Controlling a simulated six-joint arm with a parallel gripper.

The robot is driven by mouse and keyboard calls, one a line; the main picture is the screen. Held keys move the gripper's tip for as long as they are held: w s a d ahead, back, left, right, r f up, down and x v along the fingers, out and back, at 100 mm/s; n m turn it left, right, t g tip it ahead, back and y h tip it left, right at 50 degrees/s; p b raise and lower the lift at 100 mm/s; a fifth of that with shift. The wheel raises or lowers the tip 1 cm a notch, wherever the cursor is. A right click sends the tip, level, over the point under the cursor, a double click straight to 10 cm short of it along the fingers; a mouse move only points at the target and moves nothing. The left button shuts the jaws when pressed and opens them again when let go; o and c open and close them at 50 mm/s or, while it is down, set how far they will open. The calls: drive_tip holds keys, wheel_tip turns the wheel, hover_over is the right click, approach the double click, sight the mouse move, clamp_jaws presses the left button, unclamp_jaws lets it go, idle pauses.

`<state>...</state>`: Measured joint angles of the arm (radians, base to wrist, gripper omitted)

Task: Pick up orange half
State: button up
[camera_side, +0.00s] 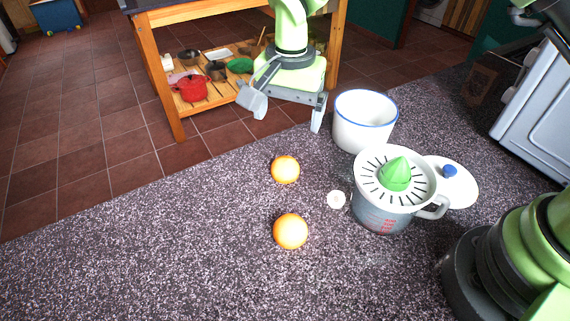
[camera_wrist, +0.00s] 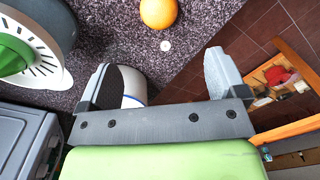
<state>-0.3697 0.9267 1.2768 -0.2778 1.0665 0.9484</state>
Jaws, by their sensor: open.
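Two round orange pieces lie apart on the speckled counter in the side view: a farther one (camera_side: 285,169) and a nearer one (camera_side: 290,231). Their cut faces do not show, so I cannot tell whether they are halves or whole. The wrist view shows one orange piece (camera_wrist: 158,12) at its top edge; I cannot tell which of the two it is. My gripper (camera_side: 287,108) is open and empty, above and behind both pieces at the counter's far edge. Its two spread fingers also show in the wrist view (camera_wrist: 160,76), with no orange between them.
A juicer jug with a green cone (camera_side: 397,175) stands right of the oranges. Behind it is a white blue-rimmed pot (camera_side: 364,138), close to my right finger. A white lid (camera_side: 460,190) and small white disc (camera_side: 336,199) lie nearby. The counter's left part is clear.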

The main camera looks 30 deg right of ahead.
sight(285, 161)
drive_tip(key=f, duration=0.6)
drive_tip(key=shift+a+f, duration=0.1)
drive_tip(key=shift+a, duration=0.15)
wheel_tip(285, 161, down, 6)
drive_tip(key=shift+s+a+r, duration=0.1)
drive_tip(key=shift+r, duration=0.05)
drive_tip(key=c, duration=1.1)
